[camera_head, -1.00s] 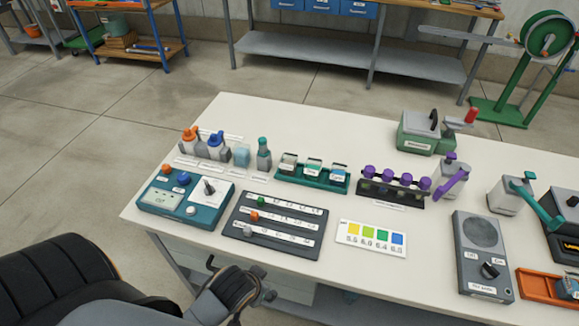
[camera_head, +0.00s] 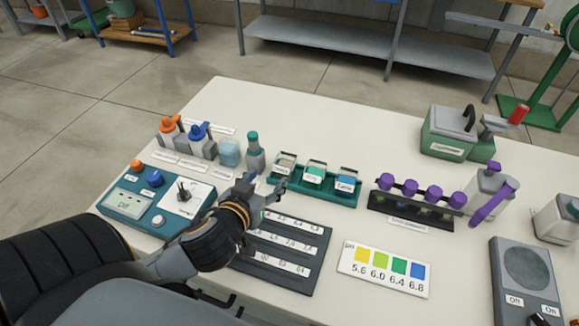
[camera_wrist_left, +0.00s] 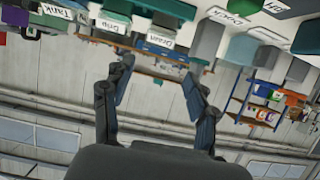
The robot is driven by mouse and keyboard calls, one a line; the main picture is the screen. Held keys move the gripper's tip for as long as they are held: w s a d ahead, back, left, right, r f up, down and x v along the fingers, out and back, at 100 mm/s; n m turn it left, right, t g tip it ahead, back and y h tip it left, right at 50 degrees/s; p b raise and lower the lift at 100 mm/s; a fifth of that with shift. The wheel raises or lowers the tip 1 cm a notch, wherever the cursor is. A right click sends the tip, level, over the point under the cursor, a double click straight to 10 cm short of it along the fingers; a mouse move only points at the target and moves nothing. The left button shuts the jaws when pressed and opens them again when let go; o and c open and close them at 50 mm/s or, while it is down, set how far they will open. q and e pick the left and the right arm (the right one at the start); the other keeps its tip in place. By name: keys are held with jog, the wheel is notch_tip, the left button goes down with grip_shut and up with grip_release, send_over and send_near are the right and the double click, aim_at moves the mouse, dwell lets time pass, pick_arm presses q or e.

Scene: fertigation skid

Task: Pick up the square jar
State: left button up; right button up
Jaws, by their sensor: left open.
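A pale blue, square-sided jar (camera_head: 229,152) stands upright at the back left of the white table, between a blue-capped bottle (camera_head: 203,140) and a grey bottle with a green cap (camera_head: 254,152). My left gripper (camera_head: 267,188) is open and empty. It is over the table, in front and to the right of the jar, apart from it and near the green tray's left end. In the left wrist view, the two fingers (camera_wrist_left: 157,70) are spread with nothing between them; that view is upside down, and I cannot surely pick out the jar there.
A green tray (camera_head: 310,190) with several labelled cups stands right of the gripper. A teal meter box (camera_head: 140,196) lies left, and a dark slotted board (camera_head: 280,262) lies below my arm. A purple-knobbed rack (camera_head: 410,208) and colour chart (camera_head: 384,270) are further right.

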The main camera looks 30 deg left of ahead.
pick_arm(q)
jog(key=w+f+b, duration=0.1)
jog(key=w+b, duration=0.1)
send_near(288, 157)
jog(key=shift+w+a+f+p, duration=0.1)
jog(key=shift+w+p, duration=0.15)
jog(key=shift+w, duration=0.1)
jog(key=shift+w+a+f+p, duration=0.15)
jog(key=shift+w+p, duration=0.05)
jog(key=shift+w, duration=0.1)
jog(key=shift+x, duration=0.8)
jog(key=x, duration=0.3)
jog(key=shift+w+f, duration=0.2)
jog(key=shift+w, duration=0.1)
jog(key=shift+w+f, duration=0.2)
jog(key=shift+w, duration=0.2)
pick_arm(e)
jog(key=shift+s+d+f, duration=0.15)
jog(key=shift+s+f, duration=0.2)
jog(key=shift+s, duration=0.15)
jog(key=shift+s+d+f, duration=0.1)
jog(key=shift+s+f, duration=0.2)
jog(key=shift+s, duration=0.2)
jog(key=shift+s, duration=0.1)
pick_arm(q)
jog(key=c, duration=1)
